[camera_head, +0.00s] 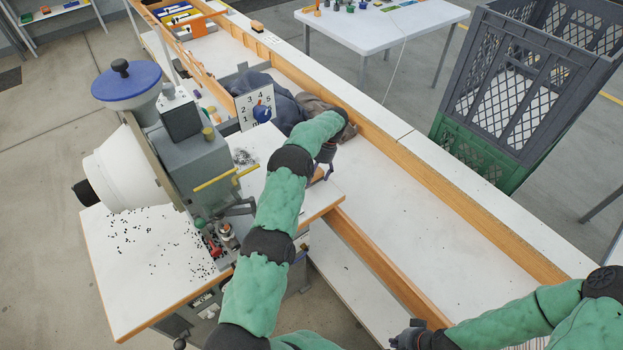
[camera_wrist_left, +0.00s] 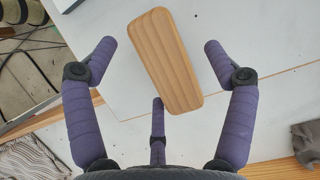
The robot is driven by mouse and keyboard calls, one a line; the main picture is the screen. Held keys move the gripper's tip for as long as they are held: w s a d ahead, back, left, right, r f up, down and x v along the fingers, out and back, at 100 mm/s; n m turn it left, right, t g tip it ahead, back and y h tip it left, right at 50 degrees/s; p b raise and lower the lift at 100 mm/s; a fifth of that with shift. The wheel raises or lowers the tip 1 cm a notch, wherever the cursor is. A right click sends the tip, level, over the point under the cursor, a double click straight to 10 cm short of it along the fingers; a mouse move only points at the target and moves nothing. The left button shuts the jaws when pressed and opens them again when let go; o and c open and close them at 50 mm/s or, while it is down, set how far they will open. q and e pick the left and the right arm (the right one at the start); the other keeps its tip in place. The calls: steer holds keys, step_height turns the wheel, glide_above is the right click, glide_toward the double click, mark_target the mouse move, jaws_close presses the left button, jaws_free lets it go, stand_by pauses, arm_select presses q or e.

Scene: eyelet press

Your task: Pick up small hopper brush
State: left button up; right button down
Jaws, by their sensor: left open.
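The small hopper brush is a light wooden block with rounded ends; it shows in the left wrist view (camera_wrist_left: 165,62), lying on the white table top, slightly tilted in the picture. Any bristles are hidden beneath it. In the head view a small bit of it (camera_head: 319,174) shows beside my left gripper (camera_head: 327,166). My left gripper is open, its purple fingers spread on both sides of the brush in the wrist view (camera_wrist_left: 160,50), with no clear contact. My right gripper (camera_head: 408,337) is at the bottom edge of the head view, its fingers not clearly visible.
The eyelet press (camera_head: 180,140) with a blue-lidded hopper stands left on the white table (camera_head: 150,265), among scattered black eyelets. A number card (camera_head: 255,108) and dark cloth (camera_head: 288,105) are behind. A wood-edged bench (camera_head: 420,210) has clear room at right. Stacked crates (camera_head: 490,150) stand beyond.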

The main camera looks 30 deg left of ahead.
arm_select(q)
steer(key=shift+f, duration=0.1)
stand_by(0.4)
steer(key=c, duration=1.3)
steer(key=shift+r+p, duration=0.3)
steer(key=shift+r, duration=0.3)
step_height(320, 180, up, 3)
steer(key=shift+f, duration=0.1)
steer(key=s+d+r, duration=0.6)
steer(key=s, duration=0.1)
steer(key=s+d+r, duration=0.3)
steer(key=shift+s+r+p, duration=0.25)
steer(key=shift+s+p, duration=0.1)
